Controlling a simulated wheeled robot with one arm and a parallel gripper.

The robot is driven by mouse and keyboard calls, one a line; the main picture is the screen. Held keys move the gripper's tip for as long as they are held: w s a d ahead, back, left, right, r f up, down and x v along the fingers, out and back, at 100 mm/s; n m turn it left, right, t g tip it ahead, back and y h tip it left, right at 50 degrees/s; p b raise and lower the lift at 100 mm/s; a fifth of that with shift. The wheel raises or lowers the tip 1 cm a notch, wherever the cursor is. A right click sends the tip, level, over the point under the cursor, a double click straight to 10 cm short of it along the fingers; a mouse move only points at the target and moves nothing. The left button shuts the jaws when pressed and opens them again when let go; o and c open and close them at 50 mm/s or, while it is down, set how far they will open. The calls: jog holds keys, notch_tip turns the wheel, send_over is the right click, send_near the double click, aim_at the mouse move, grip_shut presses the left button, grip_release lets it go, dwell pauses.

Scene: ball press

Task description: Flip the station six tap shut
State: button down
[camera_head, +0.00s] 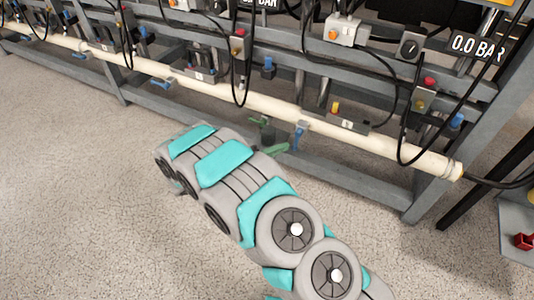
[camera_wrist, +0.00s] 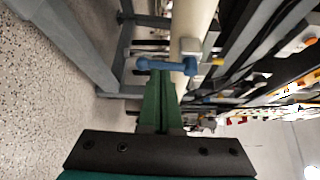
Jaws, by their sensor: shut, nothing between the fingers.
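A blue tap handle (camera_head: 299,135) hangs under the long cream pipe (camera_head: 240,97) on the lower part of the rack. In the wrist view the blue tap handle (camera_wrist: 165,65) lies across the picture, crosswise to the cream pipe (camera_wrist: 192,22). My gripper (camera_head: 278,149) is just left of this handle in the head view. In the wrist view my gripper's green fingers (camera_wrist: 160,92) are together and empty, their tips close to the handle; I cannot tell whether they touch it. I cannot read which station this tap belongs to.
More blue taps (camera_head: 164,83) sit along the pipe to the left. A grey rack beam (camera_head: 350,180) runs low behind the gripper, and black hoses hang in front of the rack. A red block (camera_head: 523,241) is at the far right. The speckled floor at left is clear.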

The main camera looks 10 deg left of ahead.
aim_at(296, 145)
jog(key=shift+x, duration=0.95)
jog(key=shift+r, duration=0.1)
jog(key=p, duration=0.3)
jog(key=shift+w+d+r+n+t+p, duration=0.15)
jog(key=shift+w+d+n+t+p, duration=0.15)
jog(key=shift+d+n+p, duration=0.1)
jog(key=shift+s+d+f+h, duration=0.15)
jog(key=shift+d+f+h, duration=0.05)
jog(key=shift+f+h, duration=0.2)
